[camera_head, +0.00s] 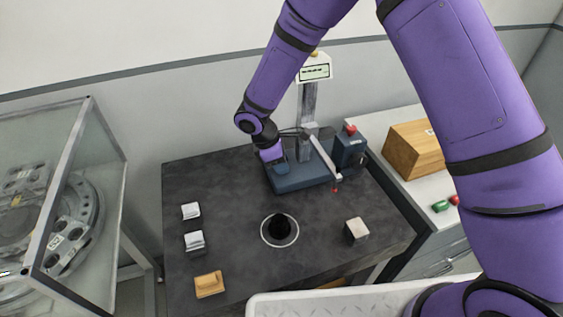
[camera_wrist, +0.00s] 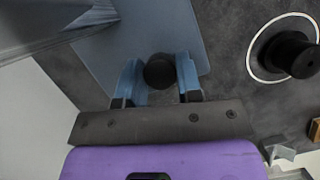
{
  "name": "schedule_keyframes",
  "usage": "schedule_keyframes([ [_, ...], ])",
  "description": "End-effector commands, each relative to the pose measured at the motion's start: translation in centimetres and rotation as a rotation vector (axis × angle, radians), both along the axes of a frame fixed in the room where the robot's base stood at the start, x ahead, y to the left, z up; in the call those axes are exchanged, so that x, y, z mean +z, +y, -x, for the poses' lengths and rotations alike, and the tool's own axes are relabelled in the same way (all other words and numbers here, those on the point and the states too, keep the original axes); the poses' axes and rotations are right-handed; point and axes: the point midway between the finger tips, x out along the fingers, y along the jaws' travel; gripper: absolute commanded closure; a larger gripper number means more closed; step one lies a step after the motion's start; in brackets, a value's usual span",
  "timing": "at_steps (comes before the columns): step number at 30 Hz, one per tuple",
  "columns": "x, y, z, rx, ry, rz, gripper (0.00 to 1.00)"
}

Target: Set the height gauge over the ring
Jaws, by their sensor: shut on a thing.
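The height gauge has a dark blue base (camera_head: 303,178), a grey column (camera_head: 307,105) and a display (camera_head: 314,72) at the top, and stands at the back of the dark table. My gripper (camera_head: 285,168) is low over the left part of the base. In the wrist view its two blue fingers (camera_wrist: 161,78) are shut on a dark round piece (camera_wrist: 160,71) above the blue base plate (camera_wrist: 112,58). I cannot tell whether that piece is part of the gauge. A black round part (camera_head: 280,227) sits inside a white circle in front of the gauge; it also shows in the wrist view (camera_wrist: 291,54). I cannot tell which is the ring.
Two pale grey blocks (camera_head: 194,241) and a tan block (camera_head: 209,284) lie on the left of the table; another grey block (camera_head: 356,230) is at the right. A glass case (camera_head: 75,190) stands left, a wooden box (camera_head: 414,148) right. Bare table surrounds the white circle.

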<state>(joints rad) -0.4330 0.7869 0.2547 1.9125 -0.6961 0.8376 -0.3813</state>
Motion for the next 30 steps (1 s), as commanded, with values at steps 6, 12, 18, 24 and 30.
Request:
schedule_keyframes([
  [6,0.0,3.6,1.0,0.006,-0.001,-0.003,1.00],
  [12,0.0,9.4,2.7,0.007,-0.001,-0.006,1.00],
  [18,0.1,13.3,3.7,0.003,-0.002,-0.006,1.00],
  [24,0.1,14.2,4.1,0.002,0.000,-0.005,1.00],
  [30,0.1,14.3,4.1,0.004,-0.001,-0.008,1.00],
])
